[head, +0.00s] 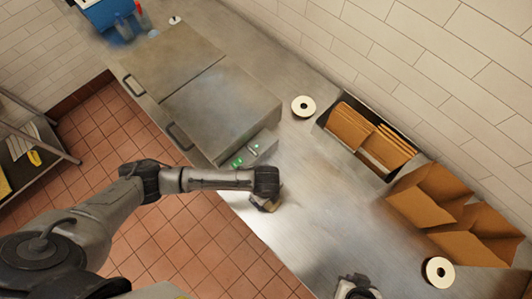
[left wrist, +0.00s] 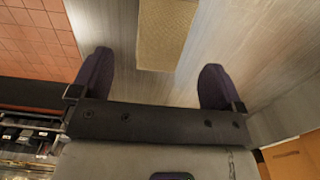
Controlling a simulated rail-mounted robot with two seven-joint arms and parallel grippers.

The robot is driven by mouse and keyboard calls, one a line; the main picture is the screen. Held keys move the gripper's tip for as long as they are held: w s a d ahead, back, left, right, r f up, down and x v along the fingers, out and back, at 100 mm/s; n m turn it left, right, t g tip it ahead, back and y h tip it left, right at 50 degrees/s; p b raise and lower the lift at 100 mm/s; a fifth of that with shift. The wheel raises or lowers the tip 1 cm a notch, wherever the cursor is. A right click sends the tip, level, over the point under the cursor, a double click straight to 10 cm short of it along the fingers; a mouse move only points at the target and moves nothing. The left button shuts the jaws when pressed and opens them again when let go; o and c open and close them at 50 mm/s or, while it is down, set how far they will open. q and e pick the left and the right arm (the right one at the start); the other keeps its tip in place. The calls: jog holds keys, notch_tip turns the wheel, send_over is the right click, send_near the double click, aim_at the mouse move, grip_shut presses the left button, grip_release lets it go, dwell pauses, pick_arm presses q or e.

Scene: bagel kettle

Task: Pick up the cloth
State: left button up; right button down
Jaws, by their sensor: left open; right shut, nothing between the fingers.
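The cloth (left wrist: 166,34) shows in the left wrist view as a tan, woven-looking strip on the steel counter, at the top middle. It lies ahead of and between the two dark fingers of my left gripper (left wrist: 156,64), which is open and empty. In the head view my left gripper (head: 265,204) points down at the counter's front edge. I cannot make out the cloth there; the gripper and wrist likely cover it. My right gripper (head: 357,287) is at the bottom edge, shut and empty, partly cut off.
A steel appliance (head: 220,105) with lids, handles and green lights stands left of my left gripper. A bin of brown cardboard pieces (head: 365,135), open cardboard boxes (head: 455,215) and two white rolls (head: 303,106) (head: 438,271) are on the counter (head: 320,205). Its middle is clear.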

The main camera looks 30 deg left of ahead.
pick_arm(q)
jog(key=shift+w+a+f, duration=0.1)
jog(key=shift+f, duration=2.75)
jog(key=c, duration=1)
jog(key=shift+r, duration=0.1)
jog(key=shift+r, duration=0.5)
notch_tip(320, 180, up, 3)
jog(key=shift+f, duration=0.1)
jog(key=s+d+r, duration=0.7)
jog(key=d, duration=0.2)
jog(key=shift+d+b, duration=0.2)
jog(key=shift+b, duration=0.1)
